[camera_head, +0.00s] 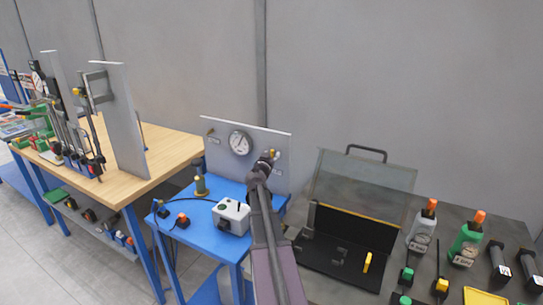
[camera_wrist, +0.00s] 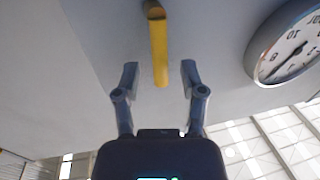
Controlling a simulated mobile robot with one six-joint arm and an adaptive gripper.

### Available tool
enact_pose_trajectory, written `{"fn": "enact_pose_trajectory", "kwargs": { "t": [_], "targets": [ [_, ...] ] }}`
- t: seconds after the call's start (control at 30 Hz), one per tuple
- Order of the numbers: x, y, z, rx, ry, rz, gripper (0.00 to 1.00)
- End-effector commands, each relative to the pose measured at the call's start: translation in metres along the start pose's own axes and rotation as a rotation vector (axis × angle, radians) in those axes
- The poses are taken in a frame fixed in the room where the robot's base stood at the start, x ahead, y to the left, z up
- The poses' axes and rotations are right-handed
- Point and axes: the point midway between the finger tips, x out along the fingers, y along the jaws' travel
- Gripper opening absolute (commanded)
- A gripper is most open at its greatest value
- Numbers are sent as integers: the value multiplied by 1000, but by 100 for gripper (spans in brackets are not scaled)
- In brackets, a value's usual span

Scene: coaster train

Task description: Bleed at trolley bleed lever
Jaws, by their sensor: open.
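The bleed lever is a yellow bar (camera_wrist: 159,50) on a grey panel (camera_wrist: 90,25) in the wrist view. A small yellow part of it (camera_head: 274,153) shows at the right of the upright panel (camera_head: 222,155) in the head view. My gripper (camera_wrist: 160,68) is open, with one finger on each side of the lever's free end. I see a gap on both sides and no contact. In the head view my gripper (camera_head: 267,160) is at the panel and partly hides the lever. A round dial gauge (camera_head: 240,142) is on the same panel; it also shows in the wrist view (camera_wrist: 288,45).
The panel stands on a blue trolley (camera_head: 183,207) with a white box (camera_head: 231,216), a brass fitting (camera_head: 200,185) and a cable. A wooden bench (camera_head: 165,150) stands left. An open black case (camera_head: 340,245) and several bottles are on the right.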

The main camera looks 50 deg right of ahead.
Motion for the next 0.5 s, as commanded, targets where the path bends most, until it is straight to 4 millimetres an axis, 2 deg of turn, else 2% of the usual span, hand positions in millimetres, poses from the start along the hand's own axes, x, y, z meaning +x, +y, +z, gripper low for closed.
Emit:
{"fn": "enact_pose_trajectory", "kwargs": {
  "t": [0.4,0.43,0.5],
  "targets": [
    [5,0,0,0,0,-1,53],
    [5,0,0,0,0,-1,50],
    [5,0,0,0,0,-1,29]
  ]
}}
